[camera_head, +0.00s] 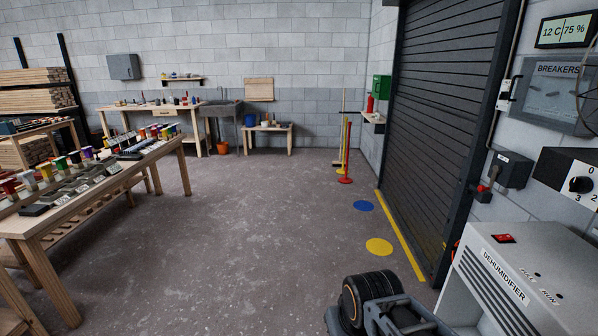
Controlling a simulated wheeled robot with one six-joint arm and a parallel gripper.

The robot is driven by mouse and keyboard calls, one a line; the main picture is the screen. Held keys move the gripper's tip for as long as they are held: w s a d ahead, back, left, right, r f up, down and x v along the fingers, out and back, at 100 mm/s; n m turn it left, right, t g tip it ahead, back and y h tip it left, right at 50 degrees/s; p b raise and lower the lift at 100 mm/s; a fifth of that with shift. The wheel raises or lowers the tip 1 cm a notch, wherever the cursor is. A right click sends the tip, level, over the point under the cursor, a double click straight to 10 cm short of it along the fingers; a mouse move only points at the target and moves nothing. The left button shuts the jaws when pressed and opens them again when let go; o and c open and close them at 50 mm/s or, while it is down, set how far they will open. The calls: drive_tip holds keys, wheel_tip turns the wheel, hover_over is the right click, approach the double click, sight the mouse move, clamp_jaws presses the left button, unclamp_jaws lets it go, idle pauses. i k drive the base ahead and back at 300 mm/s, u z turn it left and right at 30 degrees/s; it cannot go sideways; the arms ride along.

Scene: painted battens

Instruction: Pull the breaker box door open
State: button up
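The breaker box (545,92) is a grey box marked BREAKERS, mounted on the right wall at the right edge of the head view. It is seen at a steep angle and its right end is cut off by the frame. Its front shows a grey panel with a few small marks; the door looks shut, though its handle is hard to make out. Part of my arm, dark and grey, shows at the bottom centre, well below and left of the box. My gripper's fingers are not in view.
A dehumidifier (520,285) stands below the box, under a rotary switch (578,184) and a dark wall box (511,168). A dark roller shutter (440,130) is left of these. A workbench (95,185) stands at left. The middle floor is clear.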

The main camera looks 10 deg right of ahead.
sight(571, 69)
drive_tip(key=z, duration=0.1)
drive_tip(key=i, duration=2.2)
drive_tip(key=z, duration=1.05)
drive_tip(key=i, duration=1.25)
drive_tip(key=z, duration=1.1)
